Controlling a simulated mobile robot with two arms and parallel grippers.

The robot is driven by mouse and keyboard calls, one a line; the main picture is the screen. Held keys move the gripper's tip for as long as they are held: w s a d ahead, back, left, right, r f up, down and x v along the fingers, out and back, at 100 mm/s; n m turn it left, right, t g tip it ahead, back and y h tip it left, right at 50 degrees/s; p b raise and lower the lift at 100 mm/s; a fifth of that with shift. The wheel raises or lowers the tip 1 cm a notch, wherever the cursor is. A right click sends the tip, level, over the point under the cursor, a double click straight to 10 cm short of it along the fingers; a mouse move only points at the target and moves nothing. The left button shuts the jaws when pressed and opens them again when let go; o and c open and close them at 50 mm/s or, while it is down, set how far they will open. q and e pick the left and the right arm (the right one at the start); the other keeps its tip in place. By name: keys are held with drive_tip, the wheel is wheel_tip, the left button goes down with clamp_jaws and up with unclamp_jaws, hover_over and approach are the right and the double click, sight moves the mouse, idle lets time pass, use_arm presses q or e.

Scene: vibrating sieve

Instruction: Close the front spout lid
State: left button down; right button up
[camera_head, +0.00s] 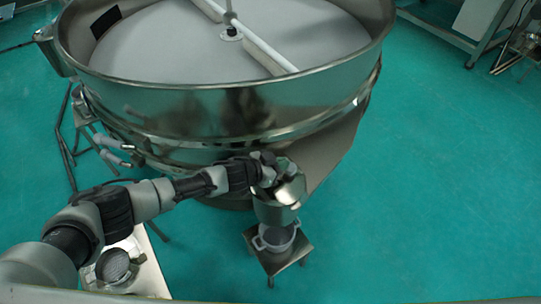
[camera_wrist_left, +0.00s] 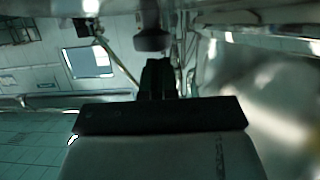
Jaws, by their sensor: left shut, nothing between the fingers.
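The front spout (camera_head: 276,208) is a shiny metal outlet low on the near side of the round sieve. My left gripper (camera_head: 268,170) is at the top of the spout, partly in front of it. I cannot tell whether it touches the spout, and the lid's position is not clear because the hand covers that area. In the left wrist view the fingers (camera_wrist_left: 158,80) are shut together with nothing between them. A dark round knob-like part (camera_wrist_left: 152,41) is just beyond the fingertips. My right gripper is not in view.
The large metal sieve (camera_head: 225,105) fills the upper middle. Under the spout a grey pot (camera_head: 276,240) stands on a small metal stool (camera_head: 283,262). A pale platform (camera_head: 150,268) is at lower left. The green floor (camera_head: 430,190) to the right is clear.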

use_arm(q)
drive_tip(key=s+a+r+p, duration=0.3)
drive_tip(key=a+r, duration=0.3)
drive_tip(key=r, duration=0.4)
drive_tip(key=shift+s+a+r, duration=0.2)
drive_tip(key=shift+s+r, duration=0.15)
drive_tip(key=shift+s, duration=0.1)
